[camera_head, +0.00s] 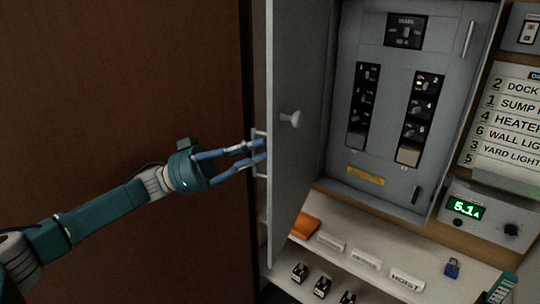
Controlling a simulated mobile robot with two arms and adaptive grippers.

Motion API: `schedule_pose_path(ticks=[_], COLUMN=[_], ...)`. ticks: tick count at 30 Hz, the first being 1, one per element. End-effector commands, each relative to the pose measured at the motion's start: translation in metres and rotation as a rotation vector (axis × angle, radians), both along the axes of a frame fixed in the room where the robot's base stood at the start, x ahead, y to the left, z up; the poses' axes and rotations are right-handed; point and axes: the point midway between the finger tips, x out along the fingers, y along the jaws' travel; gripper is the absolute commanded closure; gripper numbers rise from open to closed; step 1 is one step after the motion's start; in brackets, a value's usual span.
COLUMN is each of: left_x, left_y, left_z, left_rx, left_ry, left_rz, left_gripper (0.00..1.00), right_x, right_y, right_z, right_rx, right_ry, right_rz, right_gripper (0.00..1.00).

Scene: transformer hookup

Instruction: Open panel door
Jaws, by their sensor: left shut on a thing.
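The grey panel door (300,120) stands swung open to the left of the grey panel box (385,170), seen nearly edge-on. A knob (290,119) sticks out on its inner side. A pale handle (258,133) is on its outer side, partly covered by my gripper. My left gripper (258,155), with blue fingers, is shut on the door handle from the left. Inside the box are a main breaker (405,31) and two columns of breakers (420,105), with a yellow label (365,175) below.
A shelf below holds an orange item (304,226), white label strips (366,259), a blue padlock (452,268) and several small dark blocks (299,272). A meter reading 5.1 (465,208) and a circuit list (510,120) are at right. A brown surface (120,90) fills the left.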

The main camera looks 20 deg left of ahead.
Motion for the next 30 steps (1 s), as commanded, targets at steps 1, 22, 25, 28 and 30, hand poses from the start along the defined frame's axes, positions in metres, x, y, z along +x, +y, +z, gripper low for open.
schedule_pose_path(ticks=[1,22,25,28,30], left_x=[0.0,0.001,0.001,0.001,0.001], left_y=[0.002,0.003,0.003,0.003,0.003], left_z=[-0.001,-0.001,0.001,0.009,0.02], left_rx=[0.002,0.001,0.0,0.0,0.0], left_ry=[0.001,0.001,-0.001,-0.003,-0.004], left_rz=[0.001,0.001,0.001,0.001,0.003], left_gripper=[1.0,0.66,0.66,0.66,0.66], right_x=[0.0,-0.001,-0.003,-0.002,-0.002], right_y=[0.001,0.006,0.0,0.001,0.001], right_z=[-0.001,-0.001,-0.001,-0.001,0.0], right_rx=[0.001,0.007,0.0,0.0,0.002], right_ry=[0.0,0.002,0.003,0.003,0.002], right_rz=[0.0,-0.002,0.001,0.0,0.0], right_gripper=[0.6,0.6,0.6,0.6,0.6])
